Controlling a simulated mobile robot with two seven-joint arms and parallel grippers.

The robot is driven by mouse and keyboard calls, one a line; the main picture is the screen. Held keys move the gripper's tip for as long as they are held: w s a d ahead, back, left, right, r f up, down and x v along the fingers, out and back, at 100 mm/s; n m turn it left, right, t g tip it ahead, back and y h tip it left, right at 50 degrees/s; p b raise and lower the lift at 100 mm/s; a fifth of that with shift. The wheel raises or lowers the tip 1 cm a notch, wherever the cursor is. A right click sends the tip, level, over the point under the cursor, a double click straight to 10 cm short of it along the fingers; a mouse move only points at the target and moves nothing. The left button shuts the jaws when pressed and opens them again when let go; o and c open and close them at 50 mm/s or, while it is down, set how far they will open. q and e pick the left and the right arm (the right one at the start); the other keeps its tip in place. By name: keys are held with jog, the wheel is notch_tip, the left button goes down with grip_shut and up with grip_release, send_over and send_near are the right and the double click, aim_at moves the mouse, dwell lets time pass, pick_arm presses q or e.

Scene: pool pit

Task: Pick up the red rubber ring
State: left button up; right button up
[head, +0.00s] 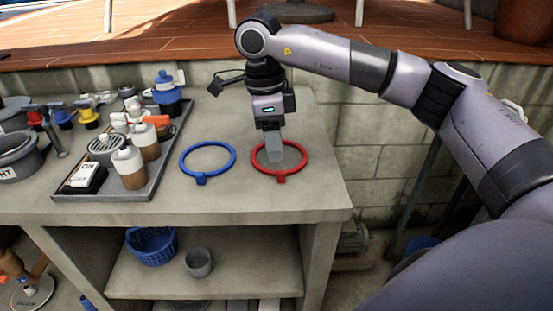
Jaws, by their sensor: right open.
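The red rubber ring (281,174) lies flat on the concrete bench top near its right end, with a small tab on its front edge. My right gripper (274,158) points straight down over the ring, its fingers within the ring's outline in the head view. It is open and holds nothing. The fingers cover part of the ring's middle and back, and I cannot tell whether they touch it. My left gripper is not in view.
A blue ring (201,178) lies just left of the red one. A dark tray (140,189) with bottles and fittings stands further left, and a blue-lidded container (166,95) behind. The bench (325,195) is bare in front and right. A lower shelf holds a blue basket (151,247).

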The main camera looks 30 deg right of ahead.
aim_at(281, 172)
jog(key=f, duration=0.4)
jog(key=d+f, duration=0.1)
jog(key=f, duration=0.1)
jog(key=shift+s+f+p, duration=0.35)
grip_shut()
